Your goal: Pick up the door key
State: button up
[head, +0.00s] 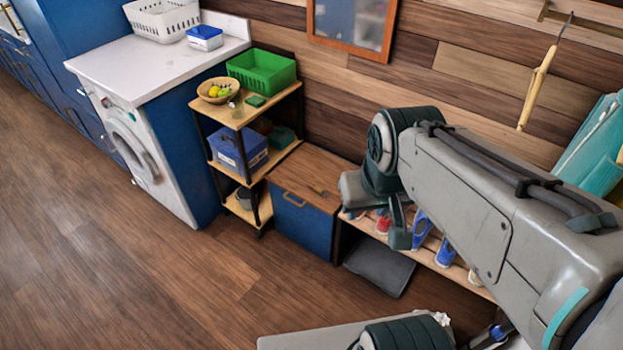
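A small brass-coloured item (318,190), which looks like the door key, lies on the wooden top of the low blue cabinet (302,222). It is too small to make out its shape fully. My gripper (388,228) is at the end of my arm, to the right of the cabinet and in front of the shoe rack. It is apart from the key. My arm and wrist hide part of the gripper, so its opening does not show clearly. I see nothing held in it.
A shelf trolley (246,118) with a fruit bowl (215,91) and green crate (261,71) stands left of the cabinet. The floor at left is clear.

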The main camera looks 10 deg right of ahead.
aim_at(317, 189)
jog(key=u, duration=0.35)
jog(key=i, duration=1)
jog(key=z, duration=0.1)
